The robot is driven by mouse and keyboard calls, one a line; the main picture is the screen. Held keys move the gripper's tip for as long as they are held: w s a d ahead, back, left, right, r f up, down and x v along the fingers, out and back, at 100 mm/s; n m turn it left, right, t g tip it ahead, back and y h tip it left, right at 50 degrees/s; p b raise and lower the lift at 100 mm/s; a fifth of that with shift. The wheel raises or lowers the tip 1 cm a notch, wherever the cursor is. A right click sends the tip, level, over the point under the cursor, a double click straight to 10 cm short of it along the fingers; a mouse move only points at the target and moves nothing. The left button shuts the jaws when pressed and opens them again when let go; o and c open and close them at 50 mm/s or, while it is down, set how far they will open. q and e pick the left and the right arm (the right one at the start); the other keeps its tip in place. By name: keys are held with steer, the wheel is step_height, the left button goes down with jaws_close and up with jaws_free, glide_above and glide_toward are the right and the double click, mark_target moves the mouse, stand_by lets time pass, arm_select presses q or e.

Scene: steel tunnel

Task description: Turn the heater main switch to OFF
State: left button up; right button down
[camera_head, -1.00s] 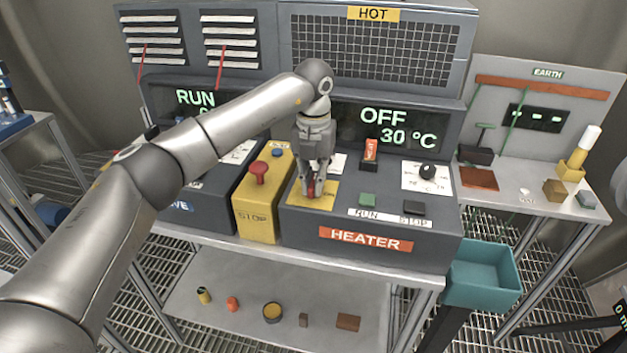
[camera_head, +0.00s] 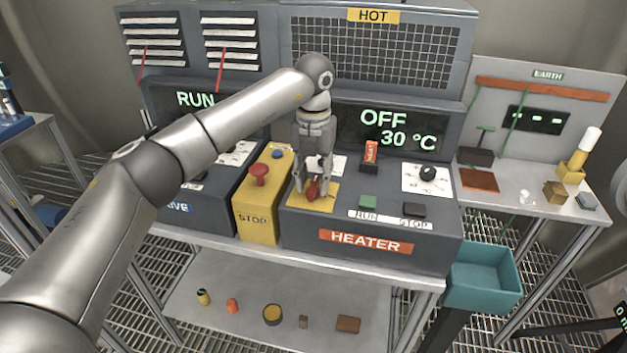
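The heater console (camera_head: 425,240) is a dark box with an orange HEATER label. Its display (camera_head: 395,130) reads OFF and 30 °C. The main switch (camera_head: 313,190) is a red knob on a yellow plate (camera_head: 322,203) at the console's left. My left gripper (camera_head: 313,192) points down over it, its fingers spread on either side of the red knob. I cannot tell whether they touch it. The knob's exact setting is too small to read. My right gripper is not in view.
A yellow STOP box (camera_head: 256,217) with a red button (camera_head: 259,173) stands just left of the heater console. A green RUN button (camera_head: 368,201) and a dark STOP button (camera_head: 414,210) lie to the right. A teal bin (camera_head: 483,290) hangs at the front right.

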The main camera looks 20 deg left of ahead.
mark_target(313, 183)
arm_select(q)
step_height(313, 183, up, 11)
stand_by(0.3)
steer(key=shift+f, duration=0.15)
